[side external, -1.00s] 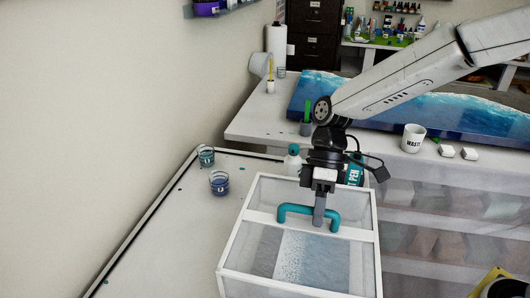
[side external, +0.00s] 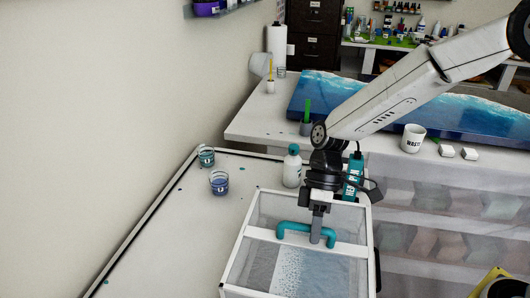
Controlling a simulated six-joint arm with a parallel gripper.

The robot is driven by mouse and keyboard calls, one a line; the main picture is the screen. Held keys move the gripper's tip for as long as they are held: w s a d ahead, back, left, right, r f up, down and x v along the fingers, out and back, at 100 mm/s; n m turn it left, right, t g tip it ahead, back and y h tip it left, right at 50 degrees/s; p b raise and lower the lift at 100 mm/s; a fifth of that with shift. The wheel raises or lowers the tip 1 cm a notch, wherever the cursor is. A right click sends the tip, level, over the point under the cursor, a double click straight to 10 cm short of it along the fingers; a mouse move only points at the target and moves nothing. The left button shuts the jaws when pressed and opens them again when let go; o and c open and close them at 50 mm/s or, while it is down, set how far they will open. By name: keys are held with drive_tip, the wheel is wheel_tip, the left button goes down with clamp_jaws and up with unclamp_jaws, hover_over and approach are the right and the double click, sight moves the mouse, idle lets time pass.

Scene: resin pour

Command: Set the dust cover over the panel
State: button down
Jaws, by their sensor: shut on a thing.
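The dust cover (side external: 248,226) is a white-framed box with clear or mesh sides and a teal handle (side external: 295,227) on its top bar. My gripper (side external: 316,236) is shut on the right part of that handle from above. The panel (side external: 300,270), with grey-blue, white-speckled and blue areas, shows through the cover's top, inside its outline. The cover's lower edges are cut off by the bottom of the view, so I cannot tell whether it rests on the table or hangs above it.
Two cups of blue resin (side external: 219,183) (side external: 206,156) and a white bottle (side external: 292,166) stand on the table behind the cover. A white WASTE cup (side external: 413,138) and a blue wave panel (side external: 450,115) are on the back bench. The table left of the cover is mostly clear.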

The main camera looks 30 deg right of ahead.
drive_tip(key=shift+f, duration=0.15)
idle(0.4)
drive_tip(key=shift+c, duration=2.4)
unclamp_jaws()
drive_tip(key=v, duration=0.7)
drive_tip(key=shift+d+r, duration=0.15)
drive_tip(key=shift+r, duration=0.2)
drive_tip(key=shift+w, duration=0.1)
drive_tip(key=s+d+f+m+t, duration=0.1)
drive_tip(key=d, duration=0.1)
drive_tip(key=d+f+m+t+h, duration=0.1)
drive_tip(key=d+m, duration=0.1)
drive_tip(key=s+d+f+m+t+h, duration=0.1)
drive_tip(key=d+f, duration=0.1)
drive_tip(key=d, duration=0.1)
drive_tip(key=shift+s, duration=0.3)
drive_tip(key=s+d+f+m+t+h, duration=0.2)
drive_tip(key=s+d+f+m+t, duration=0.1)
drive_tip(key=d, duration=0.4)
drive_tip(key=shift+s+m+t+h, duration=0.4)
drive_tip(key=shift+s+m+t, duration=0.3)
drive_tip(key=shift+s+m, duration=0.25)
